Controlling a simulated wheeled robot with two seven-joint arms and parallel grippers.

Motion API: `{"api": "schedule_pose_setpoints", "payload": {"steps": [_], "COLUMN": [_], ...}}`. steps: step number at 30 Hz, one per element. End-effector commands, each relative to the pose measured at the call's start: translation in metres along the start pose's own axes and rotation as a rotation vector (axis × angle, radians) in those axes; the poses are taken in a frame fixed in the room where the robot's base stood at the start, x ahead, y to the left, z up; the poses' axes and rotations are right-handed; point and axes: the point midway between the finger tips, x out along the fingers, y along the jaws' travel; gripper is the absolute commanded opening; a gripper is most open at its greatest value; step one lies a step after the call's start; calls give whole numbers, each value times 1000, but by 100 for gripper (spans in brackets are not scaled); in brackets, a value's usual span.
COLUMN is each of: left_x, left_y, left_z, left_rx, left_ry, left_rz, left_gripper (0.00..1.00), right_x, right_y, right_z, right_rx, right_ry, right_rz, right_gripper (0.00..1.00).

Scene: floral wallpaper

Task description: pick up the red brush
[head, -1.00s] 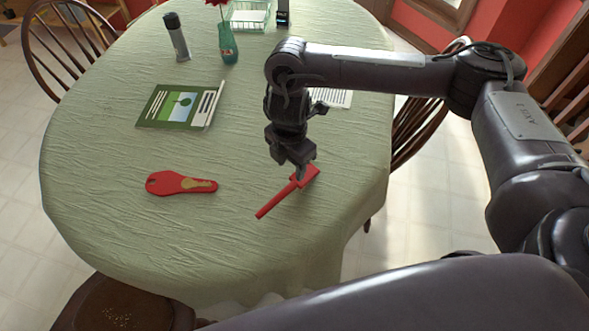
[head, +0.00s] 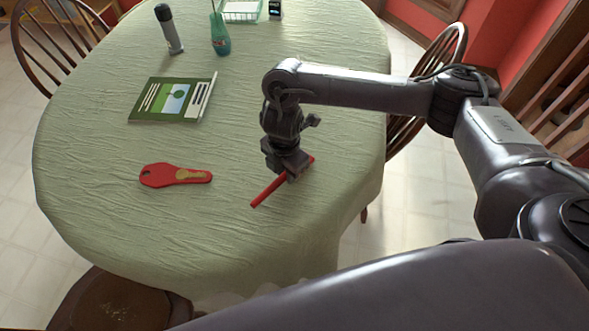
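The red brush (head: 268,190) lies on the green-covered table near its right side, its handle pointing to the lower left. My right gripper (head: 290,174) is at the head end of the brush, pointing down over it. The gripper hides most of the brush head; only a small red corner shows at its right. I cannot tell whether the fingers are open or shut on the brush. My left gripper is not in view.
The table (head: 150,235) is clear around the brush. A red flat object with a tan patch (head: 175,175) lies to the left. A green book (head: 172,98), a grey bottle (head: 168,28), a teal vase (head: 219,35) and a wire basket (head: 243,12) are farther back.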

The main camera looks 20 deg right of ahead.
Motion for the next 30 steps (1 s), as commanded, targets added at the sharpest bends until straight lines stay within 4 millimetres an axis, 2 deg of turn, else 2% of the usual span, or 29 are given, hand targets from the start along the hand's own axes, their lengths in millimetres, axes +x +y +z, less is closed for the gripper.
{"api": "schedule_pose_setpoints", "payload": {"steps": [1,4,14,20,23,30], "left_x": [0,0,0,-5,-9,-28], "left_y": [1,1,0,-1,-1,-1], "left_z": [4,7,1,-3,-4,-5], "left_rx": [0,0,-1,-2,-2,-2], "left_ry": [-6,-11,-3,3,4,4], "left_rz": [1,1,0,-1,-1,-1], "left_gripper": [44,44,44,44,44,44], "right_x": [0,0,-2,-18,-37,-108], "right_y": [0,0,0,1,1,2], "right_z": [0,0,0,1,1,1], "right_rx": [0,0,0,-2,-2,-4], "right_ry": [0,0,0,-1,-2,-5], "right_rz": [0,1,2,4,5,9], "right_gripper": [14,1,0,0,0,0]}}
